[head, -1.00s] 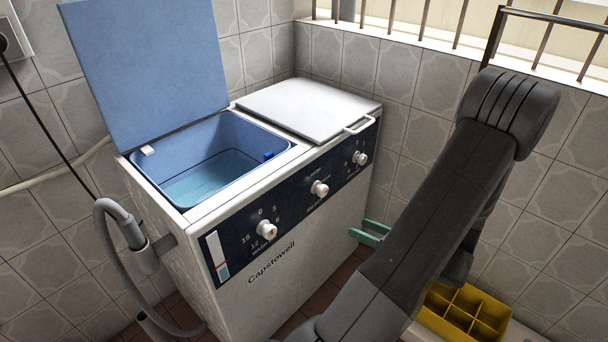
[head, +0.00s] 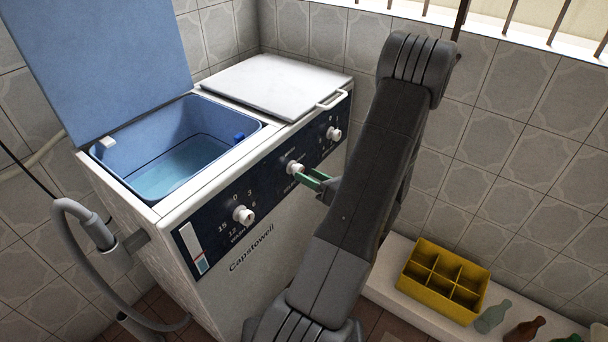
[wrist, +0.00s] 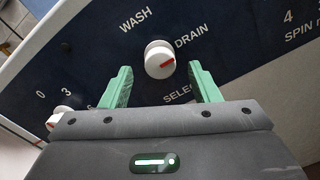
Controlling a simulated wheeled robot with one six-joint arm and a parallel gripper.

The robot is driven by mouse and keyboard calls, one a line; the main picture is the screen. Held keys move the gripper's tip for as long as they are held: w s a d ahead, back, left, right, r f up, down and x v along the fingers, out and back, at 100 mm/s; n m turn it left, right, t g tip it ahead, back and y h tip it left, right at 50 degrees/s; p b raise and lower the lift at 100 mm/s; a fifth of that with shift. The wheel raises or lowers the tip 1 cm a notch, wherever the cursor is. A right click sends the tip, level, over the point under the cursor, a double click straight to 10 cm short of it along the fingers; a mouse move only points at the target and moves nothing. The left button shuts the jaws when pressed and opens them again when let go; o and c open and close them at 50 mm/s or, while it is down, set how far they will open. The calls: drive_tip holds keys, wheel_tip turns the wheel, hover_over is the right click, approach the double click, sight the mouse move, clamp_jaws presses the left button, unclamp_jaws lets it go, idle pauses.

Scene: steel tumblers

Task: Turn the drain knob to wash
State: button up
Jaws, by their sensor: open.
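The drain knob (head: 295,168) is the middle white knob on the dark panel of the washing machine (head: 190,215). In the wrist view the knob (wrist: 158,58) shows a red mark pointing toward the DRAIN label (wrist: 194,37). The WASH label (wrist: 136,20) is at its upper left. My gripper (wrist: 160,68) is open, with its green fingers on either side of the knob's lower part in this view and a gap on each side. In the head view my gripper (head: 308,179) is close in front of the knob; contact cannot be told.
Other white knobs sit on the panel: the wash timer (head: 243,215) to the left and the spin knob (head: 333,133) to the right. The tub lid (head: 105,60) stands open over water. A yellow crate (head: 443,282) and bottles (head: 492,316) are at lower right.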

sight(296, 169)
drive_tip(key=shift+x, duration=1.3)
drive_tip(key=shift+c, duration=0.3)
drive_tip(key=c, duration=0.9)
drive_tip(key=shift+c, duration=0.2)
drive_tip(key=shift+f+n+b, duration=0.1)
drive_tip(key=shift+n+b, duration=0.2)
drive_tip(key=shift+b, duration=0.1)
drive_tip(key=n+b, duration=1.5)
drive_tip(key=n, duration=0.2)
drive_tip(key=shift+f+n+y+b, duration=0.1)
drive_tip(key=shift+n+y+b, duration=0.2)
drive_tip(key=shift+b, duration=0.05)
